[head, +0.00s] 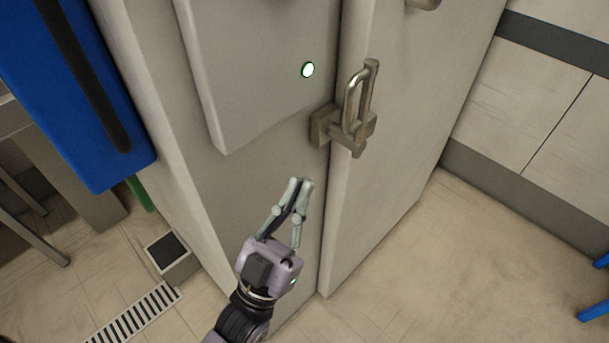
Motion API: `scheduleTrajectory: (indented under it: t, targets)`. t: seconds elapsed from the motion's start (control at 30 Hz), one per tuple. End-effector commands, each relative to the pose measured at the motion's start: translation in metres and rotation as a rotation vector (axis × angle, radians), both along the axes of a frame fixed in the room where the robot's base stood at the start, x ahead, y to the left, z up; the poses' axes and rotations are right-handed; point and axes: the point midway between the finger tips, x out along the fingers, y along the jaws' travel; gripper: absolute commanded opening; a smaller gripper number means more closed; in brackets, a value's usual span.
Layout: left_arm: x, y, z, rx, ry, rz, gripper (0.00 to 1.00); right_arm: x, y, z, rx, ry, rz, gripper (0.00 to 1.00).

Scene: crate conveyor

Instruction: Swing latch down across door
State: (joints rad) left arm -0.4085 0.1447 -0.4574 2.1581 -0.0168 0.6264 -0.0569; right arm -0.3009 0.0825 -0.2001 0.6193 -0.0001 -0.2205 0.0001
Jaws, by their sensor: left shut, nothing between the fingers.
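The metal latch (365,97) is at the seam of the cabinet, with its bar standing up and a loop beside it. Its bracket (322,124) sits on the left side of the seam. The door (412,110) is the pale panel right of the seam and looks closed. My left gripper (300,181) is shut and empty, below and left of the latch, in front of the left panel. It is apart from the latch. My right gripper is not in view.
A grey box (250,60) with a lit round button (308,69) juts out above my left gripper. A blue panel (75,90) stands at the left. A floor grate (140,312) lies lower left.

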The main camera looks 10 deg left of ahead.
Motion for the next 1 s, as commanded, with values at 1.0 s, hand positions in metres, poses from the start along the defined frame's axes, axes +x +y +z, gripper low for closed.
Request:
scheduleTrajectory:
  t: [1.0]
  targets:
    - [0.086, -0.039, 0.054, 0.0, 0.0, 0.0, 0.0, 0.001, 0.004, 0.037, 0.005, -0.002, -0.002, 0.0]
